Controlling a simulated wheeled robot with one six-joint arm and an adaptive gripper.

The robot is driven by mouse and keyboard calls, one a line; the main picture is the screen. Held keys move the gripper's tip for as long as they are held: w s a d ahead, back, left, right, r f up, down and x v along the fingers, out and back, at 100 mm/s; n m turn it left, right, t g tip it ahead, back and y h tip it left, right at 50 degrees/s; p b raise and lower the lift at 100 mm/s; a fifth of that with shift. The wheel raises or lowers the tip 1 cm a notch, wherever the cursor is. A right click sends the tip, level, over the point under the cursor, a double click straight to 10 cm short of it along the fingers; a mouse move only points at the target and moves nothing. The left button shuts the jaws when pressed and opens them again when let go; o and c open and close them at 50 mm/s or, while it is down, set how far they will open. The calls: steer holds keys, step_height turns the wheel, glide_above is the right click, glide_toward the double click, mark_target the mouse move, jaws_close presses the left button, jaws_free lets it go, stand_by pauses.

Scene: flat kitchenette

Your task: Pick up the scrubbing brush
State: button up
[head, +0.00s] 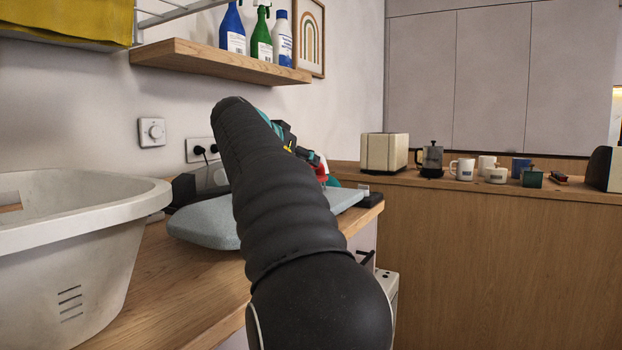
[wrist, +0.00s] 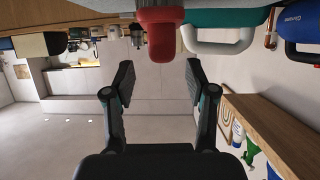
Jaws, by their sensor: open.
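In the wrist view, which is upside down, a red rounded thing (wrist: 160,32) is at the top middle, in line with the gap between my fingers. Beside it is a teal body (wrist: 225,17) with a white loop handle (wrist: 222,47). I cannot tell for sure which is the scrubbing brush; no bristles show. My gripper (wrist: 160,82) is open, its fingers spread, with nothing between the pads. In the head view my arm hides most of the gripper; small red (head: 320,169) and teal (head: 333,179) parts show just beyond it, above the ironing board (head: 205,222).
A white laundry basket (head: 120,213) stands on the left counter. A shelf (head: 215,60) with several bottles hangs above. A blue thing with a handle (wrist: 303,22) is at the wrist view's right. A toaster (head: 384,152) and several mugs stand on the far counter.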

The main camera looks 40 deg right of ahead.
steer(key=shift+p+x, duration=0.35)
steer(key=shift+x, duration=2.65)
steer(key=shift+w+a, duration=0.1)
jaws_close()
